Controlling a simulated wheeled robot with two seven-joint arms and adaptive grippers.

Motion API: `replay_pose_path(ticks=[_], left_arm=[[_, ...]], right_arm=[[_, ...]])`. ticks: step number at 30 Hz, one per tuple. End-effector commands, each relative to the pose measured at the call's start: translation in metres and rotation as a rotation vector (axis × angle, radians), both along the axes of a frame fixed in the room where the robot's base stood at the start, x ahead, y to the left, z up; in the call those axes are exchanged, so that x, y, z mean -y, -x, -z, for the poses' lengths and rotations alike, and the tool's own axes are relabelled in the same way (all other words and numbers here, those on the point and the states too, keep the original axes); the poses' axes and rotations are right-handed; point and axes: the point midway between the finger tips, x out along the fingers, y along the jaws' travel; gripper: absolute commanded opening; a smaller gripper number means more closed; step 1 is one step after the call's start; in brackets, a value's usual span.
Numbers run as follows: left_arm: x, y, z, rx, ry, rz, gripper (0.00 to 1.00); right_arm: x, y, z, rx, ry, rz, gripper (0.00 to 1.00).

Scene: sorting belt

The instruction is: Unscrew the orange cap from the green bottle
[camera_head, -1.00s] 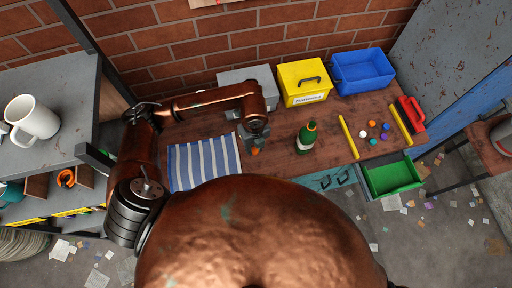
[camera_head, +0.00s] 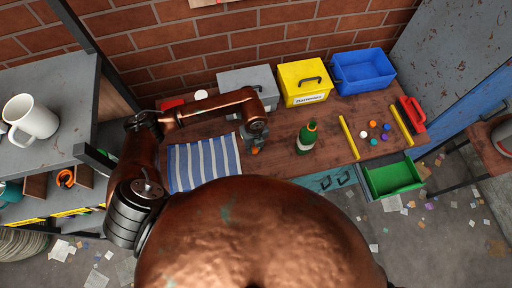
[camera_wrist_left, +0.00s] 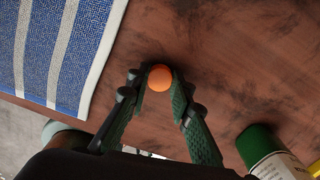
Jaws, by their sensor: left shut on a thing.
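The green bottle (camera_head: 306,140) stands upright on the wooden table, with a white label and an orange-brown ring at its top. In the left wrist view part of the bottle (camera_wrist_left: 256,143) shows at the lower right. My left gripper (camera_head: 255,147) is over the table between the striped cloth and the bottle, apart from the bottle. It is shut on the round orange cap (camera_wrist_left: 160,78), which shows between its fingertips in the wrist view. In the head view the cap (camera_head: 255,151) is small and partly hidden by the fingers. My right gripper is not in view.
A blue-and-white striped cloth (camera_head: 203,164) lies left of the gripper. A grey box (camera_head: 246,80), a yellow box (camera_head: 303,81) and a blue bin (camera_head: 364,72) line the back. Yellow bars (camera_head: 349,138) flank several small balls. A green tray (camera_head: 392,178) is at the front right.

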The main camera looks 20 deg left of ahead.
Motion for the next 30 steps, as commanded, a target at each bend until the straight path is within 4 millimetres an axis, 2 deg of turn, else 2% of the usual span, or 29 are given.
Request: replay_pose_path(ticks=[2,3,10,18,22,26,30], left_arm=[[0.000,0.000,0.003,-0.001,-0.001,0.000,0.00],[0.000,0.000,0.003,-0.001,-0.001,0.000,0.21],[0.000,0.000,0.002,-0.001,-0.001,-0.001,0.37],[0.000,0.000,0.002,0.001,-0.001,-0.001,0.38],[0.000,-0.001,-0.007,0.002,-0.001,-0.001,0.38],[0.000,-0.001,-0.028,0.005,-0.001,0.000,0.38],[0.000,-0.001,-0.059,0.006,0.000,0.000,0.38]], right_arm=[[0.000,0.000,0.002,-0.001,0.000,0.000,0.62],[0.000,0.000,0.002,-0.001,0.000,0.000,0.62],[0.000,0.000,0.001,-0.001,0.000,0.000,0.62],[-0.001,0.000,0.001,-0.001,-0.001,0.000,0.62],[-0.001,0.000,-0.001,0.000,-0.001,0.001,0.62],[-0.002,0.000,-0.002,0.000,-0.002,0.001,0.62],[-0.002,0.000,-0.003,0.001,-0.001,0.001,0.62]])
